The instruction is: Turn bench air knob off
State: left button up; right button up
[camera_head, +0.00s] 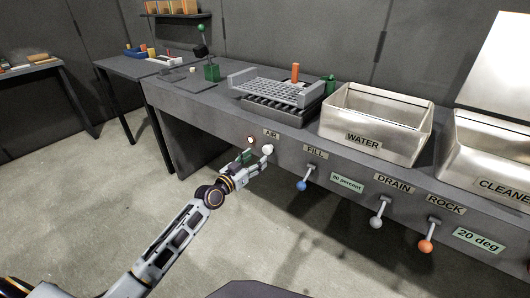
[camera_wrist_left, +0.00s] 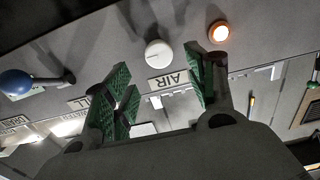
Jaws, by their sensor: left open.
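The bench air knob is a round white knob (camera_head: 267,149) on the bench's front panel, below the AIR label (camera_head: 271,134). It also shows in the left wrist view as a white knob (camera_wrist_left: 158,53) beside the upside-down AIR label (camera_wrist_left: 167,82). A small orange-ringed lamp (camera_head: 250,139) glows to its left; the lamp (camera_wrist_left: 220,31) is at the upper right in the wrist view. My left gripper (camera_head: 251,158) is open just in front of the panel. In the wrist view its green-padded fingers (camera_wrist_left: 158,70) stand apart, with the knob between and beyond their tips. My right gripper is out of view.
The FILL lever has a blue ball (camera_head: 301,185), right of the air knob. DRAIN (camera_head: 376,222) and ROCK (camera_head: 426,245) levers are farther right. A WATER basin (camera_head: 377,115) and a rack (camera_head: 285,88) stand on the bench. Open floor lies at left.

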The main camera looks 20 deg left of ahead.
aim_at(266, 150)
pick_arm(q)
jog(key=shift+x, duration=2.15)
jog(key=shift+w+d+b, duration=0.2)
jog(key=shift+w+b, duration=0.1)
jog(key=shift+w, duration=0.25)
jog(key=shift+w+d, duration=0.2)
jog(key=shift+w, duration=0.5)
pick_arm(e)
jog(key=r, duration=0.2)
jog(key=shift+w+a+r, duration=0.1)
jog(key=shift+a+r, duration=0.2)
pick_arm(q)
jog(key=shift+c, duration=0.5)
jog(key=c, duration=0.9)
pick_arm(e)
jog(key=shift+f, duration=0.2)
